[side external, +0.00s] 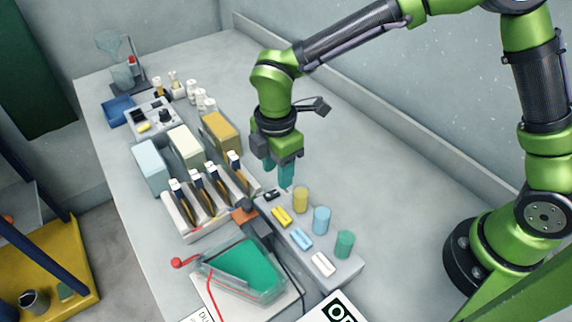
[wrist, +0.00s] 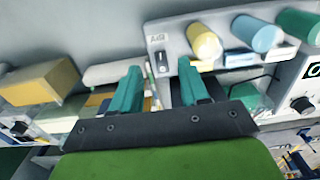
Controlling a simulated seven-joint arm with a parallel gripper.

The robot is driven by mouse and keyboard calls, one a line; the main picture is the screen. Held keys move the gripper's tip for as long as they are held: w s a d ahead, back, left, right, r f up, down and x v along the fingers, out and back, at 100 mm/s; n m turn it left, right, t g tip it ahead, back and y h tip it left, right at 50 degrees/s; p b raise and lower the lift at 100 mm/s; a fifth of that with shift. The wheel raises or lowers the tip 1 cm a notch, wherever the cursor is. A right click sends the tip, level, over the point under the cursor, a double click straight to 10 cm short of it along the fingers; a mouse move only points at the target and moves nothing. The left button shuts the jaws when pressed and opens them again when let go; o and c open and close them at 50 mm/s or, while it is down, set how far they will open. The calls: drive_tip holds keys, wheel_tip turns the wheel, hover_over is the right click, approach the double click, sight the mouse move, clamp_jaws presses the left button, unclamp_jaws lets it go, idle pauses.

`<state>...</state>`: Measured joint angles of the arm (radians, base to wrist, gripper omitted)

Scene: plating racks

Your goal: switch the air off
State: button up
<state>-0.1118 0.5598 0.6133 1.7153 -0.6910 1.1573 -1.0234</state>
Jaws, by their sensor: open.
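The air switch (wrist: 163,61) is a small dark rocker with a light part on a grey panel (wrist: 155,30), under a label reading "AIR" in the wrist view. In the side view the switch (side external: 271,195) is a small black piece at the far left end of the panel. I cannot tell which way it is tipped. My gripper (side external: 279,178) points down, open and empty, close above that end of the panel. In the wrist view the switch shows between the two teal fingers of my gripper (wrist: 159,68). No contact is visible.
A rack (side external: 190,232) of upright pieces and a clear tank with green contents (side external: 245,270) stand to the left. The bench behind the panel is clear.

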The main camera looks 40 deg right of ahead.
sight(278, 191)
wheel_tip(278, 191, down, 5)
drive_tip(key=shift+r, duration=0.1)
idle(0.3)
